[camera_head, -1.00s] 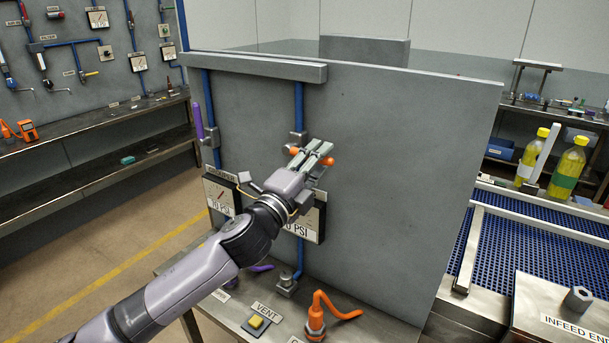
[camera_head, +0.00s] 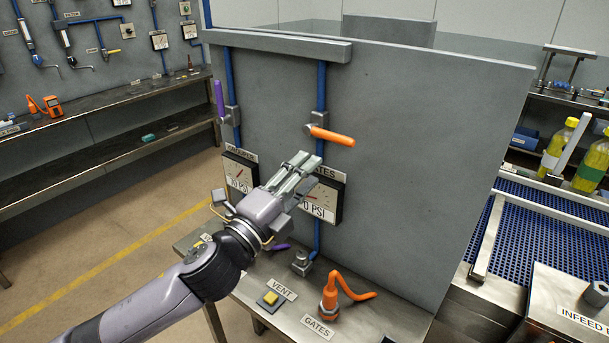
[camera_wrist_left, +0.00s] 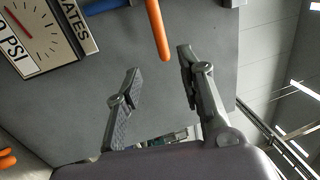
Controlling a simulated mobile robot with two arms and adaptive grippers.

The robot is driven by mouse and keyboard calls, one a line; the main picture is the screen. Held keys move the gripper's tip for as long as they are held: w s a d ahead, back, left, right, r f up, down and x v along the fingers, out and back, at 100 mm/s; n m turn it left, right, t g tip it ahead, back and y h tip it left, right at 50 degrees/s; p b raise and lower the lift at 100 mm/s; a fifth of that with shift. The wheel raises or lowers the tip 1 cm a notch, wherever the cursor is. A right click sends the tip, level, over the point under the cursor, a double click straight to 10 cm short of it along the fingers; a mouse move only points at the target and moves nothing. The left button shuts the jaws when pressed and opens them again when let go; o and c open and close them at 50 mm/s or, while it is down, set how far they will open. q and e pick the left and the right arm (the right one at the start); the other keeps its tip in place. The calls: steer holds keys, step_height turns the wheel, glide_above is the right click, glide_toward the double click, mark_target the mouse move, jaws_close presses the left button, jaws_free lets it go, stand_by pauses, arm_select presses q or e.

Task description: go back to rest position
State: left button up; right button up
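My left gripper (camera_head: 300,165) is in front of the grey panel (camera_head: 430,150), below the orange valve handle (camera_head: 331,136) and partly over the GATES gauge (camera_head: 324,200). In the left wrist view its two fingers (camera_wrist_left: 158,75) are apart with nothing between them. The orange handle (camera_wrist_left: 157,28) shows beyond the fingertips there, clear of them. In the head view the handle points right, nearly level, on a blue pipe. My right gripper is not in view.
A bench below the panel carries a yellow VENT button (camera_head: 270,297) and an orange GATES lever (camera_head: 330,296). A purple handle (camera_head: 219,98) stands upright at left. A blue conveyor (camera_head: 545,235) with yellow bottles (camera_head: 557,152) is at right.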

arm_select(q)
steer(key=s+a+f+n+g+y, duration=0.1)
steer(key=s+a+f+n+y, duration=0.2)
steer(key=f+n, duration=0.3)
steer(key=s+a+f+n+g+y, duration=0.1)
steer(key=s+a+f+n+y, duration=0.2)
steer(key=f, duration=0.4)
steer(key=s+a+f+n+g+y, duration=0.2)
steer(key=a+f+n+y, duration=0.15)
steer(key=f+n, duration=0.3)
steer(key=s+a+f+n+g+y, duration=0.1)
steer(key=s+a+f+n+g, duration=0.35)
steer(key=s+f, duration=0.5)
steer(key=s+a+f+n+g+y, duration=0.1)
steer(key=s+a+f+n+g, duration=0.4)
steer(key=s, duration=0.8)
step_height(320, 180, down, 30)
steer(key=s+m+b, duration=0.1)
steer(key=s+m, duration=0.1)
steer(key=s, duration=0.1)
steer(key=s+a+f+g, duration=0.1)
steer(key=s+f, duration=0.6)
steer(key=s, duration=0.1)
steer(key=s+a+f+g, duration=0.1)
steer(key=s+a+f, duration=0.1)
steer(key=s+f, duration=0.5)
steer(key=shift+s+a+f+b, duration=0.3)
steer(key=shift+s+f+b, duration=0.05)
steer(key=shift+f, duration=0.4)
